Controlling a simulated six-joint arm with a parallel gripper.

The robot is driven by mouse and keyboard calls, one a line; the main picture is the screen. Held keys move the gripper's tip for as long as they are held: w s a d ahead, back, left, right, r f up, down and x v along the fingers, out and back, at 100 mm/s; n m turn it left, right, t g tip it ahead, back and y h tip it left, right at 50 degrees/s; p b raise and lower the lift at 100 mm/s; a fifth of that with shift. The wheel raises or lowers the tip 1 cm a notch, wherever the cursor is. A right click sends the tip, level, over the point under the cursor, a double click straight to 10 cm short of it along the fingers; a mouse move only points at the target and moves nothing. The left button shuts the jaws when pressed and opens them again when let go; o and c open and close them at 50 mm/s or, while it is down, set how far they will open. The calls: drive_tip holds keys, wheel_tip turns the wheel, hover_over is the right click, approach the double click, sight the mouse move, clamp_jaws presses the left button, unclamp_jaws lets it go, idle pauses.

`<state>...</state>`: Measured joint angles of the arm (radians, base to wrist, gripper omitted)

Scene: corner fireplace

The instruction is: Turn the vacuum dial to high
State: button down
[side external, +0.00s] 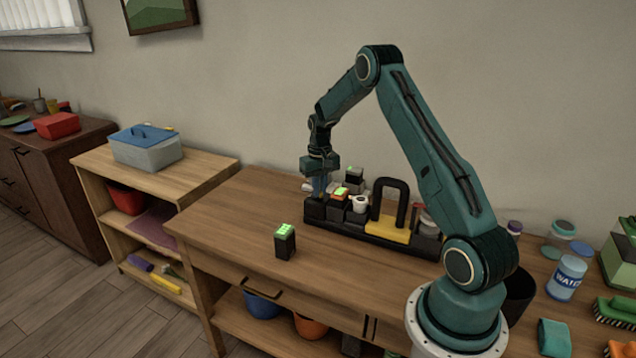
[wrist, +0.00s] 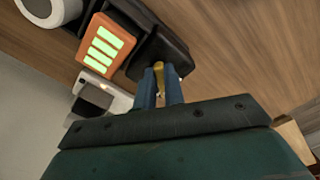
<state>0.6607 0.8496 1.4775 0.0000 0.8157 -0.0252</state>
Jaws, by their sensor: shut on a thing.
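My gripper (side external: 319,190) points down over the left end of a long black rack (side external: 352,234) on the wooden workbench. In the wrist view my gripper (wrist: 160,88) has its two blue fingers closed on a small yellow knob (wrist: 158,70), mostly hidden between them. The knob sits at a dark block (wrist: 160,45), which also shows at the rack's left end in the side view (side external: 315,209). I cannot read any setting or marking on the knob, and no separate vacuum body is clear.
An orange block with green bars (wrist: 103,50) is close beside the fingers. A white roll (side external: 360,204) and a black arched handle (side external: 388,186) stand farther right on the rack. A black box with a green top (side external: 285,243) stands in front. The bench's left part is clear.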

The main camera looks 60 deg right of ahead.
drive_tip(key=m, duration=0.5)
drive_tip(key=shift+w+a+m, duration=0.15)
drive_tip(key=shift+w+m, duration=0.15)
drive_tip(key=m, duration=0.5)
drive_tip(key=shift+w+r, duration=0.1)
drive_tip(key=shift+w, duration=0.15)
drive_tip(key=c, duration=1.5)
unclamp_jaws()
drive_tip(key=shift+a, duration=0.1)
wheel_tip(320, 180, up, 14)
drive_tip(key=shift+f, duration=0.1)
